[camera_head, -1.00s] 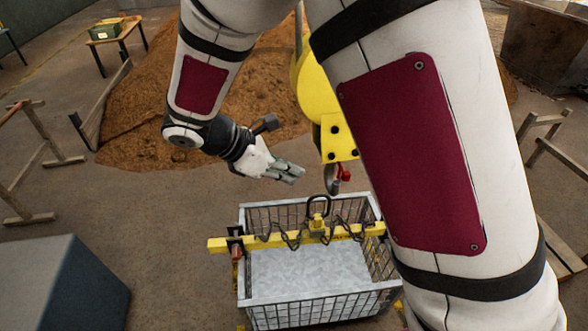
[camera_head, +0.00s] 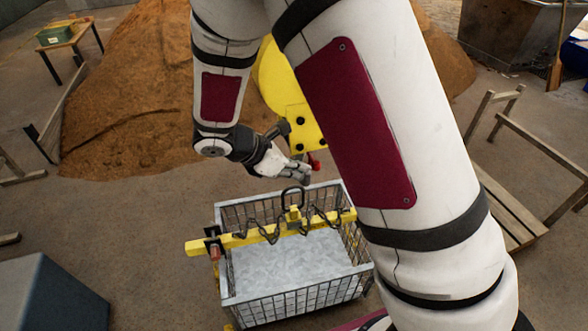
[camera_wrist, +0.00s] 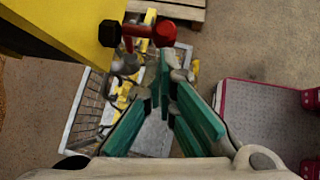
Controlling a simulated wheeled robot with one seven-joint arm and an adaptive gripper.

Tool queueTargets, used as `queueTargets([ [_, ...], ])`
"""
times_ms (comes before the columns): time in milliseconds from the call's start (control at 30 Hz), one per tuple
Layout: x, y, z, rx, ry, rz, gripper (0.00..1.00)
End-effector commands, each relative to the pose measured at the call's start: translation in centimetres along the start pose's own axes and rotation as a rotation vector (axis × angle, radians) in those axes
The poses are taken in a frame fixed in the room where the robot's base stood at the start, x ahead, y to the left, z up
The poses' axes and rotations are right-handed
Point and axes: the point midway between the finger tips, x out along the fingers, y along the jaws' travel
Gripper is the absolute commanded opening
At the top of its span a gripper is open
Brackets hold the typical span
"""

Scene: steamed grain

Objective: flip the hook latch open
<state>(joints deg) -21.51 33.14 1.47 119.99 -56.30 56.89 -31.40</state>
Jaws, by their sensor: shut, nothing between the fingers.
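The yellow hoist block (camera_head: 300,125) hangs above the basket, and its corner fills the upper left of the wrist view (camera_wrist: 70,25). A red latch part (camera_head: 314,160) shows at its lower end. In the wrist view the red latch ends in a round knob (camera_wrist: 165,34). A grey metal piece, seemingly the hook (camera_wrist: 124,66), lies left of my fingertips. My gripper (camera_head: 302,174) is shut and empty, close beside the latch. Its green-padded fingers (camera_wrist: 164,72) end just below the knob in the wrist view; I cannot tell whether they touch. In the head view my gripper hides most of the hook.
A wire basket (camera_head: 290,308) of pale contents stands below, with a yellow beam (camera_head: 215,243), chains and a dark ring (camera_head: 293,194) across its top. A brown heap (camera_head: 120,110) is behind. A grey box (camera_head: 45,295) stands front left, and wooden trestles (camera_head: 545,150) right.

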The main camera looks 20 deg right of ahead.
Motion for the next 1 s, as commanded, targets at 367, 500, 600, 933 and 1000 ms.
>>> queueTargets([
  [367, 0.2, -0.19, 0.26, -0.024, -0.002, 0.026, 0.0],
  [500, 0.3, -0.23, 0.37, -0.034, -0.003, 0.037, 0.0],
  [600, 0.35, -0.26, 0.44, -0.039, -0.003, 0.043, 0.0],
  [933, 0.61, -0.37, 0.69, -0.061, -0.002, 0.065, 0.0],
  [1000, 0.68, -0.36, 0.76, -0.066, -0.002, 0.069, 0.0],
])
